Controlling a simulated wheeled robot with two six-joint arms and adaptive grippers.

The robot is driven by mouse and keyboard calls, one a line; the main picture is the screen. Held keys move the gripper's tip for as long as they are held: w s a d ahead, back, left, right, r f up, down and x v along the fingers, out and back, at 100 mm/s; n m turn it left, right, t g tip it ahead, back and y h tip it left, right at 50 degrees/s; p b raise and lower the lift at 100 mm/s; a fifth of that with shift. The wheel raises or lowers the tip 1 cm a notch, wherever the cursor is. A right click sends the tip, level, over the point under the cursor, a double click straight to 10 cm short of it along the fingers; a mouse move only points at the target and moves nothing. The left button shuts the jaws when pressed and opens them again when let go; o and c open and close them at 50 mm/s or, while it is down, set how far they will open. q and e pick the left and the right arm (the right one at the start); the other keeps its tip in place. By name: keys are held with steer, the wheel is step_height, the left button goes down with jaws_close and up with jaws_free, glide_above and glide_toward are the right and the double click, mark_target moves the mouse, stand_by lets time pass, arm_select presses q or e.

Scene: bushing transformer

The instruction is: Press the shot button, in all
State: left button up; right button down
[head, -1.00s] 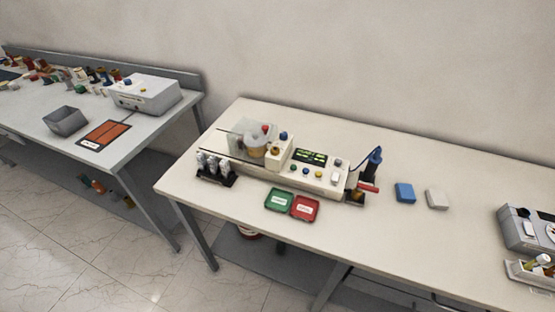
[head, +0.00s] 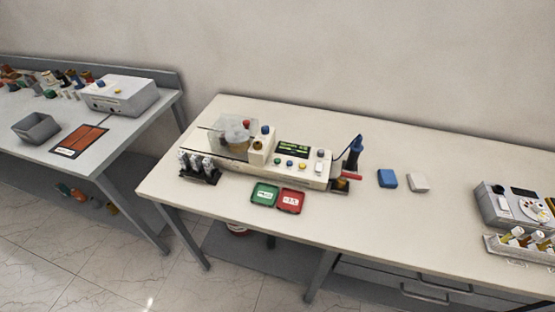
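A cream-coloured machine (head: 300,170) stands on the white table (head: 400,220) in the middle of the head view. Its front panel has a dark display (head: 293,149) with green readouts and a row of small coloured buttons (head: 290,162) below it. Which of them is the shot button cannot be read at this size. A clear cover (head: 232,132) stands over the machine's left part, with a red knob and a blue knob near it. Neither of my grippers shows in the view.
A green tray (head: 264,194) and a red tray (head: 290,201) lie before the machine. A blue block (head: 387,178) and a white block (head: 419,183) lie to its right. A grey device (head: 505,206) stands at far right. A grey table (head: 100,150) stands left, with a gap between.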

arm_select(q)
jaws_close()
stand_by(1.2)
